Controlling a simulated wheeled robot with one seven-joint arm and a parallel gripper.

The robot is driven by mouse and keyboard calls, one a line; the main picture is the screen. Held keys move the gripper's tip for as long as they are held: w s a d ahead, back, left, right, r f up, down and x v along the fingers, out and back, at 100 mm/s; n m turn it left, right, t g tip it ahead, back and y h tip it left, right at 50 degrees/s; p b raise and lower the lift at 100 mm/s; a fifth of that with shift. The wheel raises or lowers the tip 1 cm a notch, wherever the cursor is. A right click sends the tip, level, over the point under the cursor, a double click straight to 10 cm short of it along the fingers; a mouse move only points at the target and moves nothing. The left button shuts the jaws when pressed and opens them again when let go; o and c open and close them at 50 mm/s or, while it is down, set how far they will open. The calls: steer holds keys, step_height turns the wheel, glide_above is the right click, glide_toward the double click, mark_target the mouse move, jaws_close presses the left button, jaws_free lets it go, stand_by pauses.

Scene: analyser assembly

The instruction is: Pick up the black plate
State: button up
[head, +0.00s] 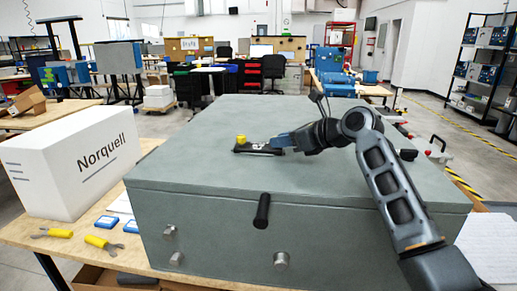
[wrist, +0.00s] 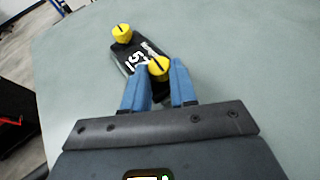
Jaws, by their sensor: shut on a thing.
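The black plate (head: 256,150) is at the middle of the grey box's lid, apparently lying flat on it. In the wrist view the plate (wrist: 130,53) shows white markings and two yellow knobs, one at the far end (wrist: 122,33) and one near my fingers (wrist: 159,68). My gripper (head: 283,142) reaches in from the right. In the wrist view, its blue fingers (wrist: 158,80) are shut on the plate's near end, one on each side. The fingertips' exact contact with the plate or near knob is partly hidden.
The large grey box (head: 330,215) has a black handle (head: 262,211) and metal knobs on its front. A white Norquell carton (head: 75,160) stands to its left. Yellow-handled tools (head: 103,243) and blue items lie on the wooden table (head: 70,262).

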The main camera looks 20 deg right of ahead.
jaws_close()
